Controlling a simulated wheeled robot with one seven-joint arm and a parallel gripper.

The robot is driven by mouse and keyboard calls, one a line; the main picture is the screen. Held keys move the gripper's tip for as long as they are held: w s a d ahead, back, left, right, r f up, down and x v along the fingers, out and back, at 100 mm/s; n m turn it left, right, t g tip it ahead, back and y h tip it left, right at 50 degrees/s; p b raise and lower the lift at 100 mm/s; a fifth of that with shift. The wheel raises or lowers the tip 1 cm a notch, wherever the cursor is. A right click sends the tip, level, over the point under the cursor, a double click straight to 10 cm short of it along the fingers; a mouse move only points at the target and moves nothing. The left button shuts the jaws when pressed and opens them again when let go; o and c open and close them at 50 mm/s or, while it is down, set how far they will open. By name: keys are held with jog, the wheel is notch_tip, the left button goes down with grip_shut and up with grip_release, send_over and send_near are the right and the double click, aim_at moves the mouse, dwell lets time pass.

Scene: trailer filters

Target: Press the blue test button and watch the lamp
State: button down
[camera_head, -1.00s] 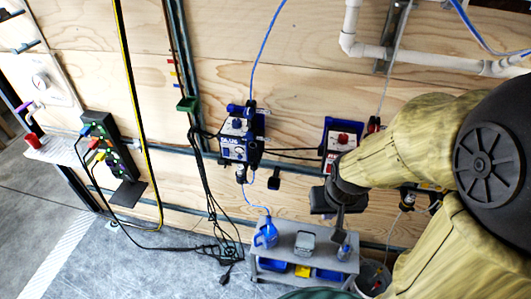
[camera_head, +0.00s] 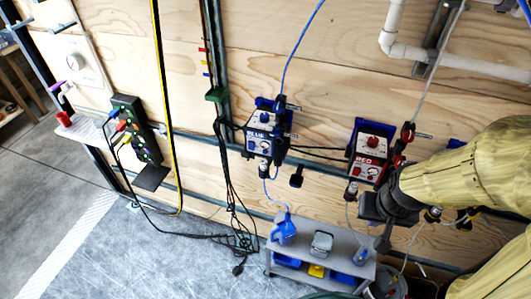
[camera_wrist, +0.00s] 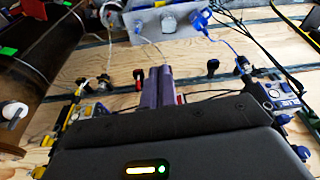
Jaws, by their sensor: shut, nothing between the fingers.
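The unit labelled BLUE (camera_head: 265,128) is mounted on the plywood wall, with a dark blue knob on top and small controls on its face. It also shows at the right of the wrist view (camera_wrist: 283,95). I cannot clearly tell the test button or its lamp apart among these controls. The unit labelled RED (camera_head: 371,158) is on the wall to its right. My gripper (camera_head: 383,243) is shut and empty, pointing down below the red unit, right of the blue unit and apart from it. Its fingers (camera_wrist: 160,82) are together in the wrist view.
Black cables (camera_head: 232,200) hang left of the blue unit. A dark panel with coloured plugs (camera_head: 135,130) is farther left. White pipe (camera_head: 440,55) runs at upper right.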

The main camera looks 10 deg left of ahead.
jog(key=w+a+f+n+t+b, duration=0.45)
jog(key=w+a+f, duration=0.35)
jog(key=w, duration=0.4)
jog(key=n+t+y+b, duration=0.6)
jog(key=n, duration=0.2)
send_near(265, 152)
jog(key=d+f, duration=0.4)
jog(key=s+a+r+n+y+b, duration=0.1)
jog(key=s+a+n+y, duration=0.3)
jog(key=a, duration=0.4)
jog(key=shift+s+n+y, duration=0.15)
jog(key=shift+n+y, duration=0.45)
jog(key=shift+n, duration=0.15)
jog(key=shift+g, duration=0.25)
jog(key=w, duration=0.8)
jog(key=shift+w+d, duration=0.4)
jog(key=shift+w, duration=0.1)
jog(key=shift+w, duration=0.3)
